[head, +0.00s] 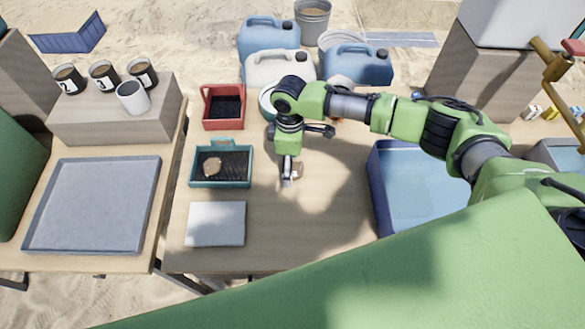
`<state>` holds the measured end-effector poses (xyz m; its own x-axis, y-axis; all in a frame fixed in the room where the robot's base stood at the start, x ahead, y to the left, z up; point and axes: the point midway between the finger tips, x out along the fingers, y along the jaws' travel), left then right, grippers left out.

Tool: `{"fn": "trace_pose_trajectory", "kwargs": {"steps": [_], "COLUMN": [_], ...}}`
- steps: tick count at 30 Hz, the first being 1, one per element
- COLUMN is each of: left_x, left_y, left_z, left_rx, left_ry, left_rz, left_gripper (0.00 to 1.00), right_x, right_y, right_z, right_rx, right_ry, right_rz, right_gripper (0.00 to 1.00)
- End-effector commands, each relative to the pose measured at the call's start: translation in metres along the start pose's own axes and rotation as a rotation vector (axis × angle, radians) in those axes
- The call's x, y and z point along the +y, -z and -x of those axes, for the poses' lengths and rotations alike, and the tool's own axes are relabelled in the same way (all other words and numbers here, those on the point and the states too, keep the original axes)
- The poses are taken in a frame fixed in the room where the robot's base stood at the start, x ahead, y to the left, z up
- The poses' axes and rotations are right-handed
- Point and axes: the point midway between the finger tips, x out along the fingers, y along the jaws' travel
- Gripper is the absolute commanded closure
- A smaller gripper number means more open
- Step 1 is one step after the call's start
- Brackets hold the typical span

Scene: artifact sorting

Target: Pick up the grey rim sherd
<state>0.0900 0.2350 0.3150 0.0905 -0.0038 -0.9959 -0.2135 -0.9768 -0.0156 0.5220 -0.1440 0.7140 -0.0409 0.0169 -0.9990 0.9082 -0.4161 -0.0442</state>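My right gripper (289,180) points down over the middle of the wooden table, between the teal tray and the blue basin. A small grey-brown piece (298,171) shows right at its fingers. It may be the grey rim sherd, but it is too small to be sure. I cannot tell whether the fingers are shut on it or only beside it. A tan sherd (212,167) lies in a teal tray with a dark mesh floor (236,181) to the left of the gripper. My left gripper is not in view.
A red tray (223,124) stands behind the teal tray and a pale flat pad (216,240) lies in front. A blue basin of water (379,200) is at right. A large grey tray (90,205) and several cups on a block (116,123) are at left. Jerrycans (268,35) stand behind.

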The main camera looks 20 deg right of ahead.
Motion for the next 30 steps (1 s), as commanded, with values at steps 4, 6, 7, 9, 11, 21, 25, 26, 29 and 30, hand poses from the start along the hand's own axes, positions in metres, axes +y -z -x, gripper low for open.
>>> {"fn": "trace_pose_trajectory", "kwargs": {"steps": [4, 6, 7, 9, 11, 21, 25, 26, 29, 30], "left_x": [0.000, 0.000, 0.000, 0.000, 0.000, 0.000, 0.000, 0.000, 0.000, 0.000], "left_y": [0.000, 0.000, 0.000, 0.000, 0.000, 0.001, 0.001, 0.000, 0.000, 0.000], "left_z": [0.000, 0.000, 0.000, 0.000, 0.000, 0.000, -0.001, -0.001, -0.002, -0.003], "left_rx": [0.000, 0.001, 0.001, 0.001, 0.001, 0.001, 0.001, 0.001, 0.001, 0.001], "left_ry": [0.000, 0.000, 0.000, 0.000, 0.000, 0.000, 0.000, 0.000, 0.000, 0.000], "left_rz": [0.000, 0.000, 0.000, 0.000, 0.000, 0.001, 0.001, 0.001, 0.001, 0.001], "left_gripper": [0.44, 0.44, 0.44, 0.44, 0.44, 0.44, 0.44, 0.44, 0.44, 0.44], "right_x": [0.000, 0.000, 0.000, 0.000, 0.000, 0.000, 0.000, 0.000, 0.000, 0.000], "right_y": [0.000, 0.000, 0.000, 0.000, 0.000, 0.001, 0.001, 0.001, 0.001, 0.002], "right_z": [-0.002, -0.002, -0.002, -0.002, -0.002, -0.001, 0.004, 0.006, 0.016, 0.022], "right_rx": [0.001, 0.001, 0.001, 0.001, 0.001, 0.001, 0.002, 0.002, 0.004, 0.004], "right_ry": [-0.001, -0.001, -0.001, -0.001, -0.001, -0.001, -0.001, -0.001, -0.002, -0.002], "right_rz": [0.000, 0.000, 0.000, 0.000, 0.000, 0.000, 0.000, 0.001, 0.000, 0.001], "right_gripper": [0.36, 0.36, 0.36, 0.54, 0.69, 0.77, 0.77, 0.77, 0.77, 0.77]}}
